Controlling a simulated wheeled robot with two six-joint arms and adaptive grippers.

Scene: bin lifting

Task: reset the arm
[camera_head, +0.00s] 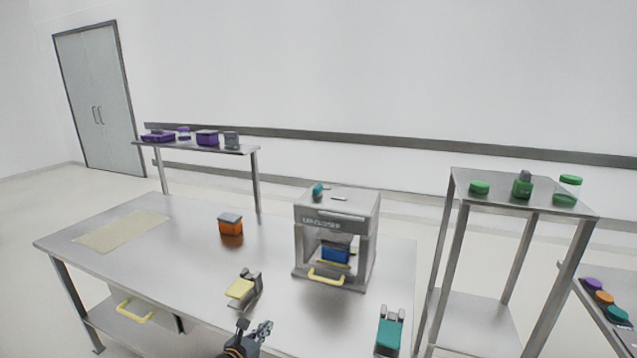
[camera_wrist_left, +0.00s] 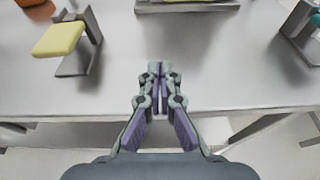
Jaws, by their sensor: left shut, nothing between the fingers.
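My left gripper (camera_head: 262,329) is at the bottom of the head view, over the table's front edge. In the left wrist view the left gripper (camera_wrist_left: 158,72) points forward with its fingers together and nothing between them. It is apart from every object. The steel table (camera_head: 185,265) lies ahead of it. My right gripper is not in view.
A stand with a yellow pad (camera_head: 241,288) is close by. A teal stand (camera_head: 389,332) is to the right. A lid closer machine (camera_head: 335,212) holds a blue bin (camera_head: 335,252). An orange bin (camera_head: 231,226) stands further back. The table's left part is mostly clear.

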